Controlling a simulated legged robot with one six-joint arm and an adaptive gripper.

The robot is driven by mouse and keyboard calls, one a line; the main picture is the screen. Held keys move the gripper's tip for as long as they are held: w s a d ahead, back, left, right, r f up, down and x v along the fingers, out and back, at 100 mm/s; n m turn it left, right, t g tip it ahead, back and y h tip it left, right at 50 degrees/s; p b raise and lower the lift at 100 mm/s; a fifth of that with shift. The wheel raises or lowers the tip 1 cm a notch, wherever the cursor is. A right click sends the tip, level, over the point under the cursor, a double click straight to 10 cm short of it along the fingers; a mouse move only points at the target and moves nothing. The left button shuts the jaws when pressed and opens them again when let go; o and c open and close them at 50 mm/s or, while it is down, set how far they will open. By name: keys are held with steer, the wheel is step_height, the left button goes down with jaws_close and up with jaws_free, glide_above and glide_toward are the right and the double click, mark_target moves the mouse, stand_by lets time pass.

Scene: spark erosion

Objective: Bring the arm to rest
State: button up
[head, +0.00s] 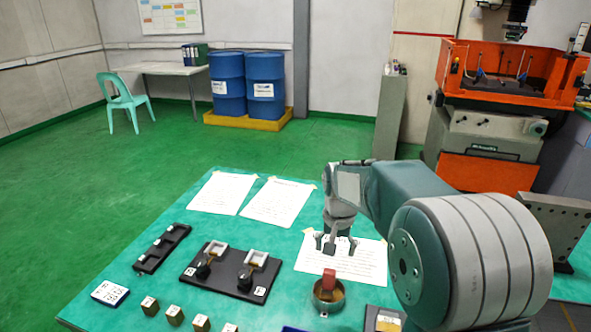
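My gripper (335,245) hangs from my arm over the green table (225,225), pointing down. Its dark fingers are spread apart and I see nothing held between them. It is above a taped paper sheet (365,262) as seen in the picture. In front of it is a round metal cup (328,302) with a red-topped piece (329,276) standing in it. The gripper appears apart from this piece, though the exact height is hard to judge.
A black plate (225,285) with two white-framed fixtures lies left of the cup. A dark slotted rack (162,248), a white labelled box (109,293) and several small metal blocks (175,314) are farther left. An orange machine (505,80) stands back right. Two sheets (222,192) lie behind.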

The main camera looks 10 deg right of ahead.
steer(key=s+r+n+t, duration=0.25)
steer(key=s+r, duration=0.65)
steer(key=s, duration=0.5)
steer(key=s+n+t, duration=0.1)
steer(key=s+t, duration=0.1)
steer(key=s, duration=1)
steer(key=shift+s+n+t, duration=0.15)
steer(key=shift+n+t, duration=0.2)
steer(key=shift+f, duration=0.1)
